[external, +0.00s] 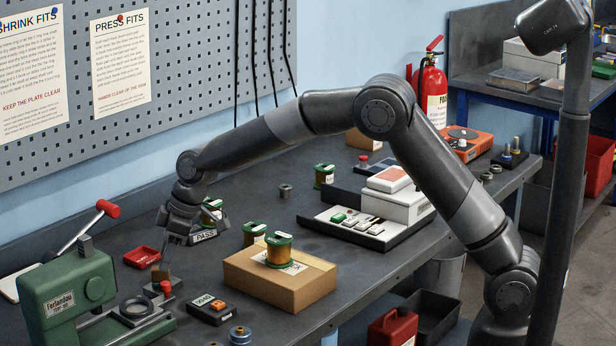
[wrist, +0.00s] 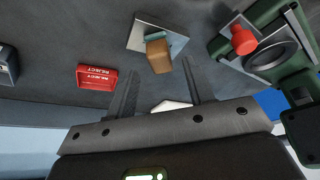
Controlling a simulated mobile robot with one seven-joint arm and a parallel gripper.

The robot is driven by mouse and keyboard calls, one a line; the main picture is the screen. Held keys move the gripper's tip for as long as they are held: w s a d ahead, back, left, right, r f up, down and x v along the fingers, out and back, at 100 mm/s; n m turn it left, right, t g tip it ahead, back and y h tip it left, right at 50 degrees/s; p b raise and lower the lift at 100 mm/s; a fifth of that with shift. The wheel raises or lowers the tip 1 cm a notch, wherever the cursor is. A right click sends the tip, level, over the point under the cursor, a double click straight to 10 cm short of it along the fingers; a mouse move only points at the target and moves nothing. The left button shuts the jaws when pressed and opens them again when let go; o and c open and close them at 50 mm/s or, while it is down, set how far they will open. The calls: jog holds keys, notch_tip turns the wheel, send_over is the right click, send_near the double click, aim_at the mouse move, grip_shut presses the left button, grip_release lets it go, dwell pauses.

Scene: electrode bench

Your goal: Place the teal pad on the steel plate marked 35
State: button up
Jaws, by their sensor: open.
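A pale steel plate (wrist: 174,42) lies on the bench in the upper middle of the wrist view; I can read no number on it. A small teal piece (wrist: 154,36), which looks like the teal pad, shows over the plate, against the end of a brown block (wrist: 159,57). I cannot tell whether the two are joined. The brown block also shows in the external view (external: 160,274), just below my gripper. My gripper (wrist: 160,66) is open, with one finger to each side of the block's near end and gaps between. In the external view my gripper (external: 172,242) points down.
A red reject tray (wrist: 97,77) lies left of the plate. A green press (external: 78,290) with a red knob stands close by on the other side. A cardboard box (external: 262,288) with a green spool (external: 279,250) is to the right. Several more spools stand behind.

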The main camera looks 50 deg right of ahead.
jog(key=v, duration=0.8)
jog(key=s+d+r+m+t+h, duration=0.1)
jog(key=s+d+r+m, duration=0.1)
jog(key=s+d+r, duration=0.5)
jog(key=s+d+r+m, duration=0.2)
jog(key=s+d+r, duration=0.2)
jog(key=s+d, duration=0.5)
jog(key=s+d+f+m, duration=0.1)
jog(key=s+d, duration=0.2)
jog(key=s, duration=0.4)
jog(key=s+d+f+m+t+h, duration=0.1)
jog(key=s+d, duration=0.3)
jog(key=s, duration=0.4)
jog(key=s+d+f+m+h, duration=0.1)
jog(key=s+d+m, duration=0.2)
jog(key=s, duration=0.5)
jog(key=shift+d+f, duration=0.25)
jog(key=shift+f, duration=0.1)
